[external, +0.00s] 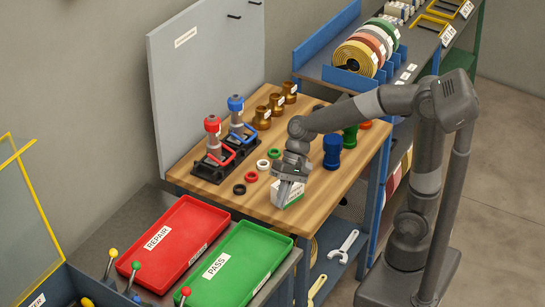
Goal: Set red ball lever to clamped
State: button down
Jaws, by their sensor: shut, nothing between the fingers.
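The red ball lever (185,291) stands at the bottom of the external view, in front of the green PASS tray. Its red ball tops a short stem, and its lower part is close to the frame edge. I cannot tell from this view whether it is clamped. A yellow ball lever (113,252) and a green ball lever (136,266) stand to its left.
The red REPAIR tray (160,275) and green PASS tray (238,285) lie on the grey bench beside the levers. The wooden bench (238,210) carries red and blue pumps (214,140), rings, brass parts and a blue cylinder (332,152). A grey panel stands behind.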

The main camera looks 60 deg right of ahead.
jog(key=w+a+f+m+g+y, duration=0.1)
jog(key=w+a+f+m+y, duration=0.3)
jog(key=a, duration=0.6)
jog(key=w+a+f+m+g+y, duration=0.1)
jog(key=w+a+f+m+y, duration=0.3)
jog(key=a, duration=0.6)
jog(key=w+f+m, duration=0.2)
jog(key=w+f, duration=0.1)
jog(key=shift+w, duration=0.25)
send_near(185, 297)
jog(key=f, duration=0.4)
jog(key=shift+w+f, duration=0.3)
jog(key=shift+w, duration=0.05)
jog(key=shift+s+a+r, duration=0.2)
jog(key=shift+a+r, duration=0.35)
jog(key=shift+a, duration=0.3)
jog(key=shift+s+a+r, duration=0.15)
jog(key=shift+a+r, duration=0.35)
jog(key=shift+a, duration=0.4)
jog(key=shift+r, duration=0.15)
